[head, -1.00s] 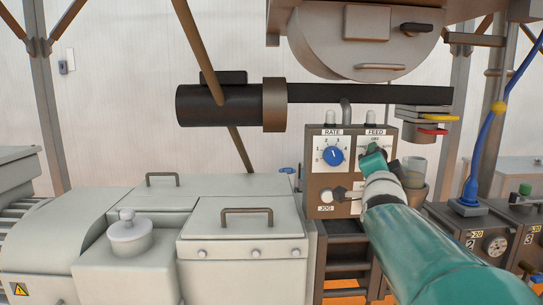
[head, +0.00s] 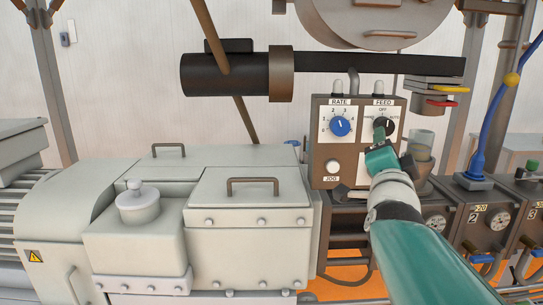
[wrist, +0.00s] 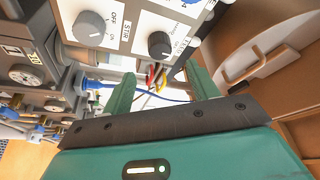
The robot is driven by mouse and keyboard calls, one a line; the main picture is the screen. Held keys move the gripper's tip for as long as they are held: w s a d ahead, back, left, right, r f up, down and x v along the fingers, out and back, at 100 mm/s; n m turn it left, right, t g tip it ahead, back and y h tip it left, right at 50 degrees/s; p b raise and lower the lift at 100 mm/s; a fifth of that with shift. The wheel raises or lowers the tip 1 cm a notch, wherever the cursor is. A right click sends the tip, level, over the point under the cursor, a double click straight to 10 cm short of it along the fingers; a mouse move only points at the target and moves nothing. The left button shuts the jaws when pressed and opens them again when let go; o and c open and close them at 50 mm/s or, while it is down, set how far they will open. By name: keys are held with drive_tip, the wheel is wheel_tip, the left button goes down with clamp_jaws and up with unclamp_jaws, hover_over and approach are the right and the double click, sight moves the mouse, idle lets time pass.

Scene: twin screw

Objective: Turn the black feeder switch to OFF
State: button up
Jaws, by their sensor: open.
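The black feeder switch (head: 389,124) sits on the FEED plate of a brown control box (head: 319,178), at the box's upper right in the head view. OFF is printed above the switch. A green finger of my gripper (head: 380,136) overlaps its lower left, so its exact pointing is hard to read. I cannot tell whether the finger touches it. In the wrist view my gripper (wrist: 161,88) has its two green fingers wide apart, with nothing between them.
A blue RATE knob (head: 341,126) is left of the switch, and a white JOG button (head: 333,167) is below it. A clear cup (head: 422,143) and a blue hose (head: 488,130) are to the right. A grey knob (wrist: 88,24) shows in the wrist view.

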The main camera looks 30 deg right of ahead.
drive_tip(key=v, duration=0.4)
drive_tip(key=shift+s+a, duration=0.25)
drive_tip(key=shift+f, duration=0.1)
drive_tip(key=w+a+f+n+y, duration=0.4)
drive_tip(key=a+f+n+y, duration=0.25)
drive_tip(key=a, duration=0.25)
drive_tip(key=w+a+f+n+y, duration=0.5)
drive_tip(key=a+f+n+y, duration=0.15)
drive_tip(key=a, duration=0.25)
drive_tip(key=s+a+f+n+g+y, duration=0.2)
drive_tip(key=s+a+f+n+g, duration=0.5)
drive_tip(key=a+f, duration=0.4)
drive_tip(key=shift+s+a+f+n+g+y, duration=0.35)
drive_tip(key=shift+s+a+n, duration=0.25)
drive_tip(key=shift+a+n, duration=0.25)
